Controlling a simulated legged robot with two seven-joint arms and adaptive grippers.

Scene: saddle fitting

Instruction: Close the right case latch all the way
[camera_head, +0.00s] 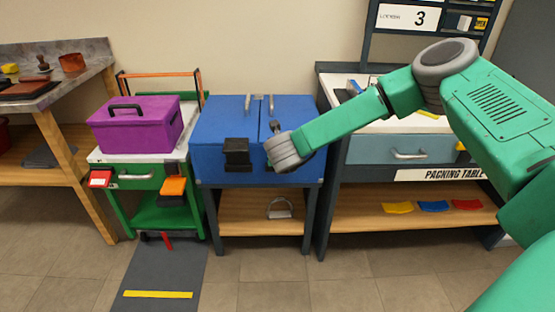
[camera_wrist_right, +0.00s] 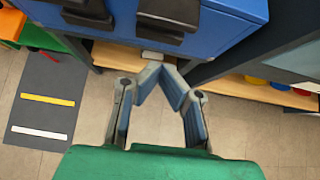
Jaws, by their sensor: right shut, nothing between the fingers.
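The blue case (camera_head: 215,125) stands on a wood-shelved stand in the middle of the head view. Its black left latch (camera_head: 237,153) shows on the front; in the wrist view it is at the top (camera_wrist_right: 90,12). The black right latch (camera_wrist_right: 168,12) is to its right in the wrist view, its flap standing out from the case front; how far it is from closed I cannot tell. My wrist covers it in the head view. My right gripper (camera_wrist_right: 161,70) is shut and empty, its tips apart from the latch in the picture. My left gripper is out of view.
A purple toolbox (camera_head: 140,125) sits on a green cart to the left. The packing table (camera_head: 460,158) with a drawer is close on the right. The lower shelf (camera_head: 240,208) holds a grey metal handle (camera_head: 279,208). Open floor lies in front.

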